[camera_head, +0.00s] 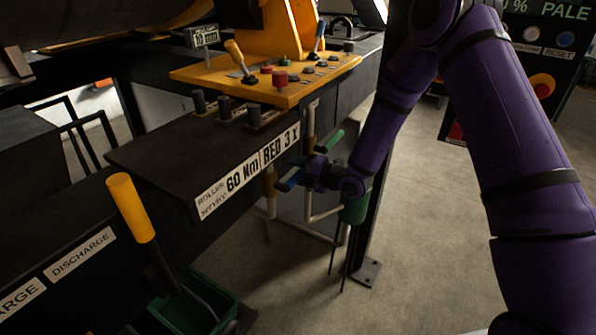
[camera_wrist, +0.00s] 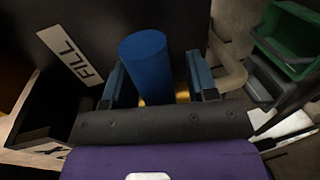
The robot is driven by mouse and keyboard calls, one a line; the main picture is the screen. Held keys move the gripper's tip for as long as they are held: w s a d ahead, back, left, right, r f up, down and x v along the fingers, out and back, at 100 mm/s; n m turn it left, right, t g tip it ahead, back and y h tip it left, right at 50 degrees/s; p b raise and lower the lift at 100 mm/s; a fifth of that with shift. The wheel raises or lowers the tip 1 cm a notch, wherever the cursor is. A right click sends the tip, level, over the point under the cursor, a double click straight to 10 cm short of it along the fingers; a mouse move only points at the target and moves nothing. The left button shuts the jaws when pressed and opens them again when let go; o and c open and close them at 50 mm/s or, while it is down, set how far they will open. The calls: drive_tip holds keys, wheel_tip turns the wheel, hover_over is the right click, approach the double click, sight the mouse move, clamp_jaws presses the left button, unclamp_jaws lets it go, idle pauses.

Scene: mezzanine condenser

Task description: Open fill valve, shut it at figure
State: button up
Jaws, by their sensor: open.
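The fill valve's blue handle (camera_wrist: 146,58) stands between my gripper's (camera_wrist: 155,72) two fingers in the wrist view, with a brass-coloured part at its base. The white FILL label (camera_wrist: 70,54) is just left of it. The fingers are open on either side of the handle; whether they touch it I cannot tell.
A green handle (camera_head: 331,141) is just above my gripper, and pale pipes (camera_head: 318,213) run below. A yellow-gripped lever (camera_head: 131,207) rises at the left near the DISCHARGE label (camera_head: 82,253). The orange control panel (camera_head: 290,92) is above. Open floor lies to the right.

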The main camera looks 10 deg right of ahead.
sight(297, 182)
drive_tip(key=shift+c, duration=0.5)
clamp_jaws()
drive_tip(key=shift+f+m+g, duration=0.3)
drive_tip(key=shift+f+m, duration=0.6)
drive_tip(key=shift+s+a+f+m+g+y, duration=0.15)
drive_tip(key=shift+s+a+f+m+y, duration=0.15)
drive_tip(key=shift+f+m, duration=0.45)
drive_tip(key=shift+s+a+f+m+g+y, duration=0.15)
drive_tip(key=shift+s+f+m, duration=0.15)
drive_tip(key=shift+f+m, duration=0.4)
drive_tip(key=shift+s+a+f+m+g+y, duration=0.1)
drive_tip(key=shift+s+a+f+m+y, duration=0.3)
drive_tip(key=shift+m, duration=0.55)
drive_tip(key=shift+d+f, duration=0.1)
drive_tip(key=shift+d, duration=0.05)
